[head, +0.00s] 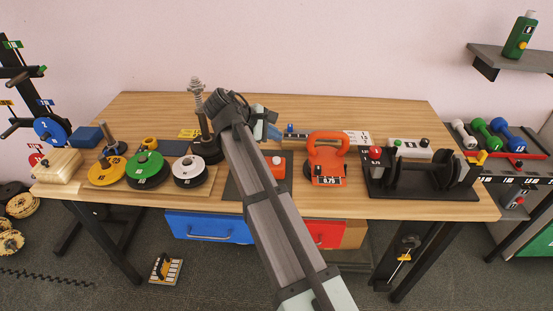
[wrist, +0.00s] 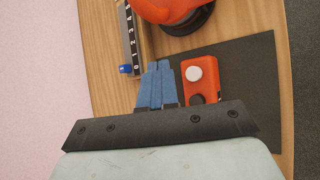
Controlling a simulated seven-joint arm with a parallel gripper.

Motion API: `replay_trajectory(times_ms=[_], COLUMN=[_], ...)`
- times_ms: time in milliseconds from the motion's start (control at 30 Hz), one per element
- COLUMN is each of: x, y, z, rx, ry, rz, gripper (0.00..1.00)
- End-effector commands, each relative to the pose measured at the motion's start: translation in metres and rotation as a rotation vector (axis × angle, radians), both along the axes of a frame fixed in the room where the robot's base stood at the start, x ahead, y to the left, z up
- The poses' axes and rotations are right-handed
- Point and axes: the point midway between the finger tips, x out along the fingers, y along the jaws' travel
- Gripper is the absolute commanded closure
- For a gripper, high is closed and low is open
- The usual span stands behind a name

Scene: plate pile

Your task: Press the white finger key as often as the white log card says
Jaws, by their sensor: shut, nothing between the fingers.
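The white finger key (head: 277,160) is a round white button on a small orange box, which lies on a dark mat on the table. In the wrist view the white key (wrist: 195,74) shows clearly, with a dark round part lower on the box. My gripper (head: 273,132) has blue fingers, shut together and empty. In the wrist view the fingertips (wrist: 158,66) are just left of the orange box, apart from the key. A white card (head: 357,138) with dark marks stands behind the orange kettlebell; its writing is too small to read surely.
An orange kettlebell (head: 327,160) stands right of the mat (head: 235,188). A numbered scale (wrist: 130,40) with a blue knob lies behind it. Weight plates (head: 145,166) stand at left, a black rack (head: 420,175) at right. My arm hides part of the table's middle.

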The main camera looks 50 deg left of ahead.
Motion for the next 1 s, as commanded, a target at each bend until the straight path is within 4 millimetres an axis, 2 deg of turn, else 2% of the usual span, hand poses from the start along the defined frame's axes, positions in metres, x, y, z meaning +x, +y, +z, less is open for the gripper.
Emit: replay_trajectory(times_ms=[200,500,1000], x=[0.0,0.0,0.0], y=[-0.001,0.0,0.0], z=[-0.027,-0.051,-0.056], rx=[-0.002,-0.002,0.0], ry=[0.0,0.0,0.0], rz=[0.0,0.0,0.0], gripper=[1.0,1.0,1.0])
